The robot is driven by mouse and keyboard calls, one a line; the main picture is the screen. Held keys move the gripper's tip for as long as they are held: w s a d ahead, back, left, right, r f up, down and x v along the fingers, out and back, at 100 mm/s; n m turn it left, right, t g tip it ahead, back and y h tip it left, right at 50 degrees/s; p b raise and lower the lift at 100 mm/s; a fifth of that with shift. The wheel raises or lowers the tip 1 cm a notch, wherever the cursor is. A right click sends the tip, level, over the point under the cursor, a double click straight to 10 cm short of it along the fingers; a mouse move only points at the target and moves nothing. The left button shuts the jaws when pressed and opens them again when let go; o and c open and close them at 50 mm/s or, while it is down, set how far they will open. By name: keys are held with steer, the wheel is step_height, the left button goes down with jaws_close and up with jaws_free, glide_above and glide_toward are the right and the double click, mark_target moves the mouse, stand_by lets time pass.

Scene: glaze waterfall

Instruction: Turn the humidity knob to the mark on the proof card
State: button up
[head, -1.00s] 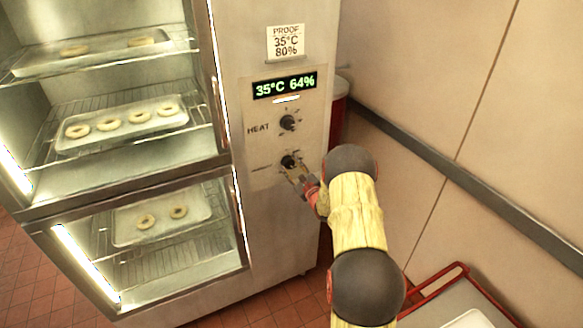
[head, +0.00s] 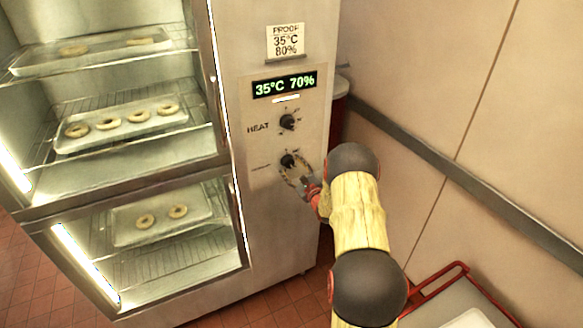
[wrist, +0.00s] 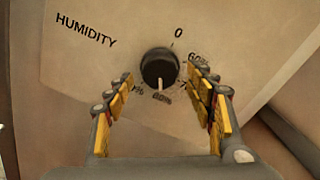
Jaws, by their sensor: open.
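The black humidity knob (head: 288,160) is the lower one on the steel panel. In the wrist view the knob (wrist: 158,66) has a pale pointer aimed down at a mark that seems to read 80%. The proof card (head: 286,42) reads 35°C, 80%. The green display (head: 284,84) reads 35°C 70%. My gripper (head: 297,180) is at the humidity knob. In the wrist view its fingers (wrist: 161,76) are spread to either side of the knob, with gaps visible between them and it.
The heat knob (head: 287,122) sits just above the humidity knob. To the left are glass doors with trays (head: 120,125) of dough rings. A wall with a dark rail (head: 440,172) runs on the right. A red-framed cart (head: 445,290) stands at lower right.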

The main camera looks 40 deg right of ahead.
steer(key=v, duration=1.1)
steer(key=shift+w+f, duration=0.1)
